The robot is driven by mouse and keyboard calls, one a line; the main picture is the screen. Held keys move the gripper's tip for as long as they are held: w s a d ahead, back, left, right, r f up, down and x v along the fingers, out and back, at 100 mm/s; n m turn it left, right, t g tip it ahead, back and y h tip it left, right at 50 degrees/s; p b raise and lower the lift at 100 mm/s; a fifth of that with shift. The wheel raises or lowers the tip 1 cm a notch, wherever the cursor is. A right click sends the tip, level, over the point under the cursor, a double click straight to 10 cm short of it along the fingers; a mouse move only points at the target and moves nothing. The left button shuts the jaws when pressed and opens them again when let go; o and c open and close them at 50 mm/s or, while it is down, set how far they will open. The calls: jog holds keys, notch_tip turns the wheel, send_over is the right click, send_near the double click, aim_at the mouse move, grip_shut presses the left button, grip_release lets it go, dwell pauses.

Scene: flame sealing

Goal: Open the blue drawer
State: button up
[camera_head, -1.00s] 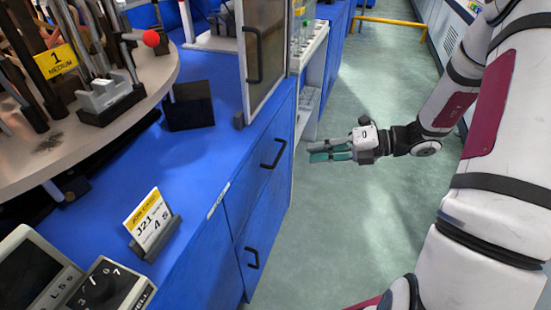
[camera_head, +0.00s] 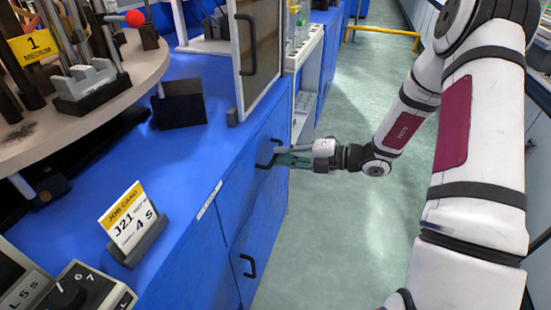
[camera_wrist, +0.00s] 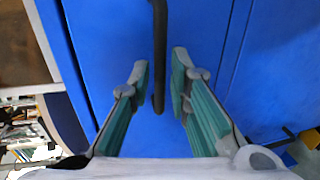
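The blue drawer (camera_head: 244,188) is the upper front of the blue cabinet, and it looks closed. Its dark bar handle (camera_head: 270,152) sticks out from the front. My gripper (camera_head: 284,161) is at this handle, coming from the aisle side. In the wrist view my gripper (camera_wrist: 160,92) is open, with its green-padded fingers on either side of the dark handle (camera_wrist: 159,60). Gaps show between the handle and both fingers. The fingertips are close to the blue front; I cannot tell whether they touch it.
A lower blue door with its own handle (camera_head: 249,266) is below the drawer. A job card (camera_head: 129,219) stands on the blue worktop (camera_head: 190,150). A framed glass panel (camera_head: 256,55) rises behind. The green aisle floor (camera_head: 340,240) on the right is clear.

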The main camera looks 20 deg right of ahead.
jog(key=shift+x, duration=1.35)
jog(key=shift+c, duration=0.6)
grip_shut()
jog(key=f+p+v, duration=0.2)
jog(key=p+v, duration=0.2)
jog(key=v, duration=0.7)
jog(key=d+f+p+v, duration=0.1)
jog(key=f+p+v, duration=0.2)
jog(key=v, duration=0.9)
jog(key=shift+s+p, duration=0.45)
jog(key=shift+p, duration=0.05)
jog(key=shift+d+r, duration=0.15)
jog(key=shift+o, duration=0.6)
grip_release()
